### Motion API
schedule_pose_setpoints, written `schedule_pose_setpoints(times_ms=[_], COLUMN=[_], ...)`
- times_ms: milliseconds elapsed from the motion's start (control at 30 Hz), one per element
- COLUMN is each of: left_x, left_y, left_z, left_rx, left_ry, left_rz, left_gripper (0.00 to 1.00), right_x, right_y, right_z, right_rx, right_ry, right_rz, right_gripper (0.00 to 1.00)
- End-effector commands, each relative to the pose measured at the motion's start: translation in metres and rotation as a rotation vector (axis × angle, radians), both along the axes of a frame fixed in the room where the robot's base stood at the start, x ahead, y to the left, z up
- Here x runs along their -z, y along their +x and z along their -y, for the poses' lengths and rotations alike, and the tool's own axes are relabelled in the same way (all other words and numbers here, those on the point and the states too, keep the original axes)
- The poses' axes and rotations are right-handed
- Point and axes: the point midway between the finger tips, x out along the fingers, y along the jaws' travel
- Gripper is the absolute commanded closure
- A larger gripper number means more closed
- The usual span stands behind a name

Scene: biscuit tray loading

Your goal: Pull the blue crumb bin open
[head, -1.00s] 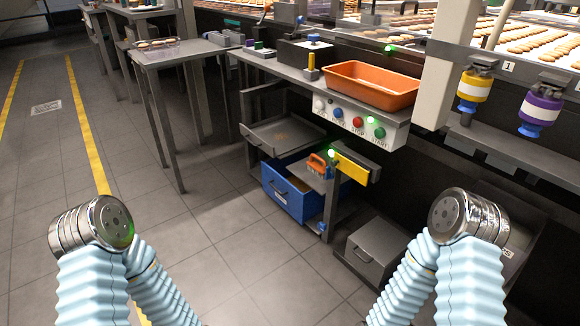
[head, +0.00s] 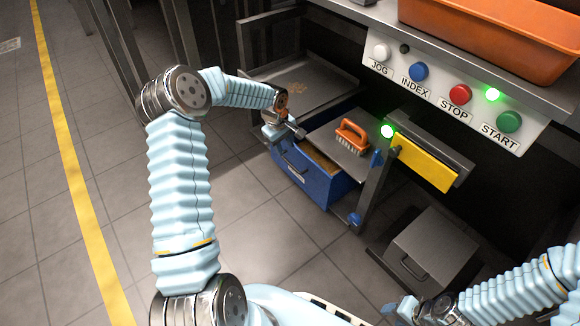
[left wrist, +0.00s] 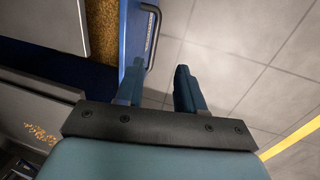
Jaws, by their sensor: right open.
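The blue crumb bin (head: 312,184) is a drawer under the counter, standing partly out with brown crumbs visible inside. Its dark handle (head: 292,167) is on the front face. My left gripper (head: 286,129) is above the bin's front, pointing down. In the left wrist view its two fingers (left wrist: 159,75) are apart, with the handle (left wrist: 152,38) appearing between and just beyond the tips. I cannot tell whether they touch it. The bin's blue front (left wrist: 134,35) runs beside the left finger. My right gripper (head: 404,311) is low at the right, away from the bin, open.
An orange brush (head: 352,136) lies on a grey shelf over the bin. A yellow panel (head: 423,164) and a grey box (head: 433,245) are to the right. A grey tray (head: 305,85) is behind. The tiled floor (head: 255,235) before the bin is clear.

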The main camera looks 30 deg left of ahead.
Motion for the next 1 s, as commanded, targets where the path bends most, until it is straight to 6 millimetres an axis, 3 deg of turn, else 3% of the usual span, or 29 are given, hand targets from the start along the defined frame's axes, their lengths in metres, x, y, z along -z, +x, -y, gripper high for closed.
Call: schedule_pose_setpoints(times_ms=[200, 400, 600, 867, 1000], left_x=[0.055, 0.091, 0.105, 0.107, 0.107], left_y=[0.009, 0.015, 0.019, 0.019, 0.019], left_z=[0.005, 0.008, 0.009, 0.009, 0.009], left_rx=[0.0, 0.003, 0.002, 0.002, 0.002], left_ry=[-0.003, -0.003, -0.002, -0.001, -0.001], left_rz=[-0.003, -0.002, 0.0, -0.001, -0.001], left_gripper=[0.62, 0.62, 0.62, 0.62, 0.79], right_x=[0.009, 0.014, 0.016, 0.016, 0.016], right_y=[-0.001, -0.001, -0.001, -0.001, -0.001], right_z=[-0.001, -0.001, -0.002, -0.002, -0.002], right_rx=[-0.001, -0.002, -0.001, -0.002, -0.001], right_ry=[0.002, 0.004, 0.004, 0.004, 0.004], right_rz=[-0.002, -0.004, -0.003, -0.003, -0.003], right_gripper=[0.57, 0.57, 0.57, 0.57, 0.57])
